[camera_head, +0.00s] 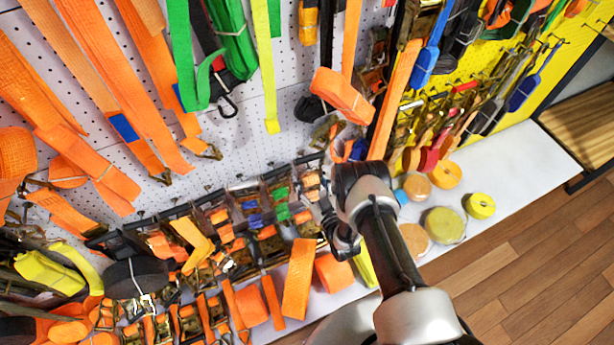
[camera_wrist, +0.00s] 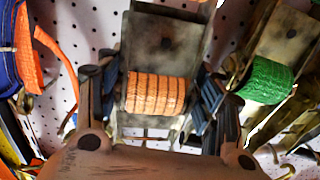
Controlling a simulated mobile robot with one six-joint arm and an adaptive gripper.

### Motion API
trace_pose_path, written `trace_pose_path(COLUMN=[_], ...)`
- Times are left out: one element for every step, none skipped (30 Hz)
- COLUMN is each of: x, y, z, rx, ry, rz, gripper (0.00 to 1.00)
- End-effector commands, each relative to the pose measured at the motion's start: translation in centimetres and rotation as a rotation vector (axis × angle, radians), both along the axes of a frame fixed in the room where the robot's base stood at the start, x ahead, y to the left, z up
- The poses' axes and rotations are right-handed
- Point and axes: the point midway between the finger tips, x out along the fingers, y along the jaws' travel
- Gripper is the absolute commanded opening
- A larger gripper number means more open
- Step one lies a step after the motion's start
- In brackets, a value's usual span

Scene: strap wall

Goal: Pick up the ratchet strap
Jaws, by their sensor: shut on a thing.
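The ratchet strap (camera_wrist: 156,93) is a worn metal ratchet with a roll of orange webbing, in the middle of the wrist view. My gripper (camera_wrist: 162,100) has one dark finger on each side of it, with blue-grey pads against its sides, and is shut on it. In the head view my gripper (camera_head: 332,222) is at the right end of a rack of ratchets by the pegboard. My own wrist hides most of the fingers there, so the hold is not clear in that view.
A ratchet with green webbing (camera_wrist: 266,80) is close on the right in the wrist view. Blue and orange straps (camera_wrist: 28,60) hang at the left. The white pegboard (camera_head: 262,150) is behind. Webbing rolls (camera_head: 443,225) lie on the white shelf (camera_head: 515,170), which has clear room at right.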

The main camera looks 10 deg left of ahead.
Motion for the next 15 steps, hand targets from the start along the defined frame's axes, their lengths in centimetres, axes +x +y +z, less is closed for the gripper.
trace_pose_path(x=[-0.5,-0.8,-1.2,-1.6,-2.1,-2.7,-3.2,-3.7,-4.4,-4.9,-5.4,-6.1,-6.6,-7.1,-7.7], y=[-0.4,-0.7,-1.0,-1.4,-1.7,-2.2,-2.6,-2.9,-3.5,-3.9,-4.3,-4.8,-5.2,-5.6,-6.0], z=[0.4,0.4,0.5,0.4,0.4,0.4,0.4,0.5,0.4,0.4,0.4,0.5,0.4,0.4,0.4], rx=[0.004,0.004,0.005,0.003,0.004,0.004,0.004,0.005,0.003,0.004,0.004,0.004,0.005,0.004,0.005], ry=[-0.006,-0.006,-0.006,-0.006,-0.005,-0.004,-0.003,-0.005,-0.004,-0.003,-0.004,-0.004,-0.004,-0.003,-0.005], rz=[-0.002,-0.002,-0.003,-0.003,-0.002,-0.003,-0.003,-0.003,-0.004,-0.004,-0.004,-0.005,-0.004,-0.005,-0.004], gripper=[0.01,0.01,0.01,0.01,0.01,0.01,0.01,0.01,0.01,0.01,0.01,0.01,0.01,0.01,0.01])
